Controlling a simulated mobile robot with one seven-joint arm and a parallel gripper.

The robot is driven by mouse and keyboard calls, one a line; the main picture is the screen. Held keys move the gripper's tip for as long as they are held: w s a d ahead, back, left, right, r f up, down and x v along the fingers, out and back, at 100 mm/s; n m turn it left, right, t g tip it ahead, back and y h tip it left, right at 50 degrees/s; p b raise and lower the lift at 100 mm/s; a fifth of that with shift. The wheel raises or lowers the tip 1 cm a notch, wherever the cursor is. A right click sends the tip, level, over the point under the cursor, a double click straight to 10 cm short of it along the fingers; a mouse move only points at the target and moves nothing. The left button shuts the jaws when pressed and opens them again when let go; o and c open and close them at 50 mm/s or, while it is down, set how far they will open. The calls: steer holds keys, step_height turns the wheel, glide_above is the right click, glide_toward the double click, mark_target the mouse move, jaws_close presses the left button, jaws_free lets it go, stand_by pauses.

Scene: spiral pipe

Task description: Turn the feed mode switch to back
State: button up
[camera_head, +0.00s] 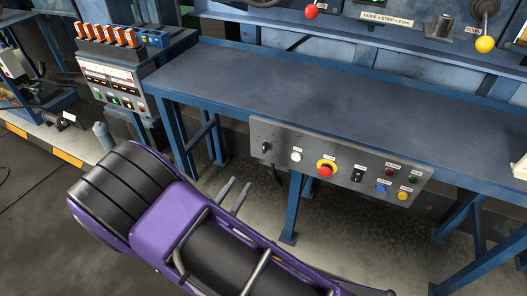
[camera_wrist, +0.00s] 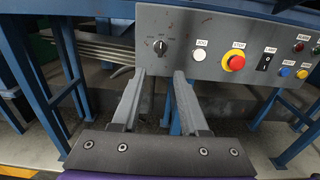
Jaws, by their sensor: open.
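A black rotary switch (camera_head: 265,148) sits at the left end of the grey control panel (camera_head: 340,161). It also shows in the wrist view (camera_wrist: 160,46), with small markings around it too small to read and a light mark on its knob. It appears to be the feed mode switch; its exact setting cannot be told. My gripper (camera_head: 239,183) is open and empty, in front of the panel and to the lower left of the switch in the head view. In the wrist view its fingertips (camera_wrist: 160,75) stand apart just below the switch, with nothing between them.
Right of the switch are a white button (camera_wrist: 200,54), a red stop button on yellow (camera_wrist: 234,62), a black rocker switch (camera_wrist: 265,62) and several coloured buttons. The blue bench (camera_head: 330,88) overhangs the panel.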

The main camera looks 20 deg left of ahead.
mark_target(263, 149)
steer(key=w, duration=0.4)
steer(key=w+d, duration=0.1)
steer(key=w, duration=0.4)
steer(key=w+d, duration=0.1)
steer(key=w, duration=0.4)
steer(key=shift+w+d, duration=0.15)
steer(key=shift+w, duration=0.1)
jaws_close()
